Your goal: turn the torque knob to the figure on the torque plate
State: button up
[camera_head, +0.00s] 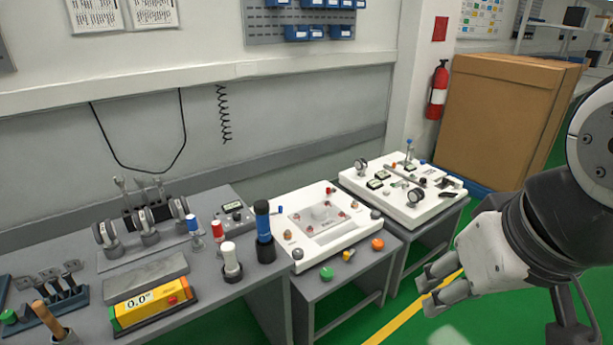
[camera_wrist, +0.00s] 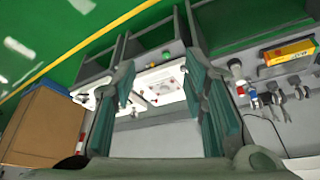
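My gripper (camera_head: 432,293) hangs at the right in the head view, in front of the tables and touching nothing. In the wrist view its two fingers (camera_wrist: 165,105) stand wide apart with nothing between them. A grey box with a small display and dial (camera_head: 235,216) stands at the back of the left table. A white panel with gauges and knobs (camera_head: 385,212) lies on the far right table. Another white panel (camera_head: 283,215) with a recessed window is on the middle table; it also shows in the wrist view (camera_wrist: 150,88). I cannot tell which part is the torque knob, and no torque plate is readable.
The left table holds a yellow level (camera_head: 150,303) reading 0.0°, a blue-topped cylinder (camera_head: 263,222), a white cylinder (camera_head: 231,258) and several metal fittings. Green (camera_head: 326,272) and orange (camera_head: 377,244) buttons sit on the middle table. A large cardboard box (camera_head: 500,115) stands behind, right.

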aim_at(236, 216)
jog(key=i+j, duration=0.4)
jog(key=i+j+z, duration=0.15)
jog(key=i+j, duration=0.2)
jog(key=j, duration=0.15)
